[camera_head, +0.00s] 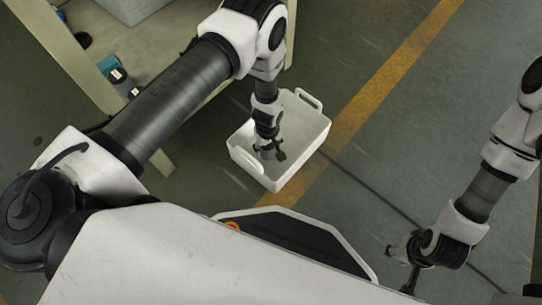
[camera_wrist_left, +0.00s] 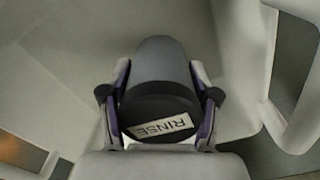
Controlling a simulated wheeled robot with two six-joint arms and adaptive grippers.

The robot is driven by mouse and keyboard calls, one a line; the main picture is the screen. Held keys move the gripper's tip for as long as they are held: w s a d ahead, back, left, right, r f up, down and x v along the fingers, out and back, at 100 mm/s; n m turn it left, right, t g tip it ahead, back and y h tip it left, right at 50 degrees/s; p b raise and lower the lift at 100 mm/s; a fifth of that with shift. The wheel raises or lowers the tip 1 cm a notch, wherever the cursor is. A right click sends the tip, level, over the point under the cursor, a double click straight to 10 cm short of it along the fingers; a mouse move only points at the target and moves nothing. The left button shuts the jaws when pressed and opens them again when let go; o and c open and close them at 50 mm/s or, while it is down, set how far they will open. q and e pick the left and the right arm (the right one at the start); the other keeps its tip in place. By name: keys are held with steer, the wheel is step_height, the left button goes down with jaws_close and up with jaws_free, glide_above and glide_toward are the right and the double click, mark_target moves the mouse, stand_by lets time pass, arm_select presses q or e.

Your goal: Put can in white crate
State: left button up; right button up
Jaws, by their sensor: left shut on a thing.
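The can (camera_wrist_left: 160,62) is grey with a dark end that bears a white label reading RINSE. In the left wrist view it sits between the two fingers of my left gripper (camera_wrist_left: 160,100), which is shut on it. In the head view my left gripper (camera_head: 269,150) reaches down inside the white crate (camera_head: 311,134), and the can is mostly hidden there. The crate's pale walls surround the can in the wrist view; I cannot tell whether it touches the crate floor. My right gripper (camera_head: 402,265) hangs over the floor at the lower right, away from the crate; its opening is unclear.
The crate stands on the green floor across a yellow line (camera_head: 390,78), with raised handles at its ends. A pale table (camera_head: 52,38) is at the upper left, with a teal and dark object (camera_head: 118,75) near it. Floor right of the crate is clear.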

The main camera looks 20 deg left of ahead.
mark_target(268, 152)
arm_select(q)
step_height(268, 152, down, 5)
steer(key=b, duration=0.3)
steer(key=shift+r, duration=0.4)
steer(key=shift+f, duration=0.2)
steer(key=o, duration=1.3)
steer(key=shift+c, duration=0.2)
step_height(268, 152, up, 13)
steer(key=p, duration=1.1)
steer(key=shift+f, duration=0.2)
steer(key=shift+f, duration=0.1)
